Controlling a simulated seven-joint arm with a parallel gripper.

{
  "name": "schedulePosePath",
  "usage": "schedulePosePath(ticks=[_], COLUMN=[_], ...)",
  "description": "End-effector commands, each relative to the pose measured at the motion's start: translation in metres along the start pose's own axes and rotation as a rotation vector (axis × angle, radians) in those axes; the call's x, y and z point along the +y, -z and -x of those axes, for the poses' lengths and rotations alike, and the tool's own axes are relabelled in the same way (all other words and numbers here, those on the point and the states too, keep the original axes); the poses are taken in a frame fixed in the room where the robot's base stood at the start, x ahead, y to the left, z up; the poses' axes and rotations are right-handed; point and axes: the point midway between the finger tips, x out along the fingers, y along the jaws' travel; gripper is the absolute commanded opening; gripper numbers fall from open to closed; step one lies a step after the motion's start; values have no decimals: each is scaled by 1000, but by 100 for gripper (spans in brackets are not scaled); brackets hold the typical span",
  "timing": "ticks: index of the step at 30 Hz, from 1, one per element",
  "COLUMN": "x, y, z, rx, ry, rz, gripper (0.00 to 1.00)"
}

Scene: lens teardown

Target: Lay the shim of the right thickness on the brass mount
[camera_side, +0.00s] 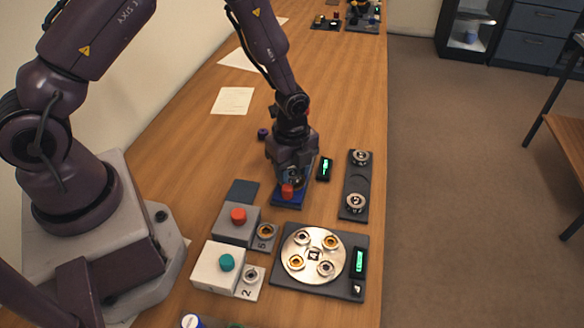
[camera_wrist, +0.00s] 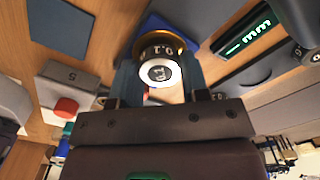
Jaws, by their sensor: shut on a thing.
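My gripper (camera_side: 288,183) points down over a blue base (camera_side: 290,200) in the side view. In the wrist view my gripper (camera_wrist: 160,85) is shut on a round piece (camera_wrist: 160,68) with a white marked face and a dark collar that reads 0.1. A brass-coloured rim (camera_wrist: 172,38) shows just beyond the piece, over the blue base (camera_wrist: 150,24). I cannot tell whether the piece touches this rim or whether the rim belongs to the brass mount. In the side view the fingers mostly hide the piece; a red part (camera_side: 287,191) shows there.
A turntable (camera_side: 314,255) with several rings stands in front, beside a green display (camera_side: 359,260). A grey block (camera_side: 236,232) has a red button; a white block (camera_side: 216,273) has a teal one. A dark tray (camera_side: 357,180) with two round pieces and another display (camera_side: 324,168) lie to the right.

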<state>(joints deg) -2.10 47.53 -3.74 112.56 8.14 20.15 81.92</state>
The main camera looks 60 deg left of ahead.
Motion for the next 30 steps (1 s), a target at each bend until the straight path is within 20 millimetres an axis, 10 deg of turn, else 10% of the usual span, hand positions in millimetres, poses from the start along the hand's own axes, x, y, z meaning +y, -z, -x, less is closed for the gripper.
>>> schedulePosePath(ticks=[15,16,19,26,30], x=[0,0,0,0,0], y=[0,0,0,0,0], z=[-5,-6,-5,-5,-5], rx=[0,0,0,0,0], ry=[0,0,0,0,0], rz=[0,0,0,0,0], gripper=[21,44,67,74,97])
